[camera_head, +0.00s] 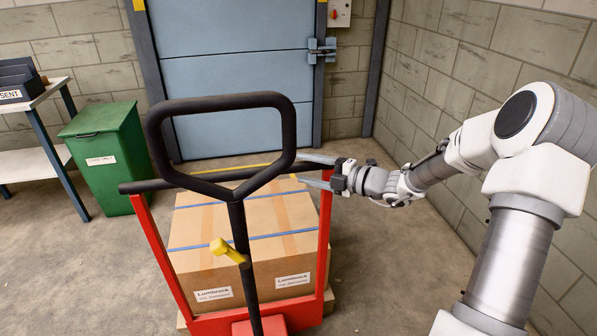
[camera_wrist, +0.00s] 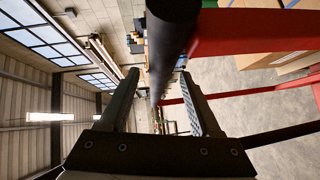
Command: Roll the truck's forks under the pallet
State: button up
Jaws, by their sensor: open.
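The pallet truck has a red frame (camera_head: 157,262), a black loop handle (camera_head: 222,103) with a yellow lever (camera_head: 227,250), and a black crossbar (camera_head: 150,186) between its uprights. Large strapped cartons (camera_head: 245,224) stand just beyond the frame. A little of the wooden pallet (camera_head: 328,301) shows under them at the lower right. The forks are hidden. My gripper (camera_head: 296,166) is open at the crossbar's right end. In the wrist view the dark bar (camera_wrist: 172,45) runs between the open fingers (camera_wrist: 159,74); I cannot tell whether they touch it.
A green bin (camera_head: 108,150) and a white-topped table (camera_head: 45,92) stand at the left. A blue door (camera_head: 235,65) is in the back wall, with a control box (camera_head: 340,13) beside it. A block wall (camera_head: 455,75) closes the right side. Bare floor (camera_head: 70,275) lies left of the truck.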

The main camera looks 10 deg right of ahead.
jog(key=shift+x, duration=1.4)
jog(key=shift+c, duration=0.2)
grip_shut()
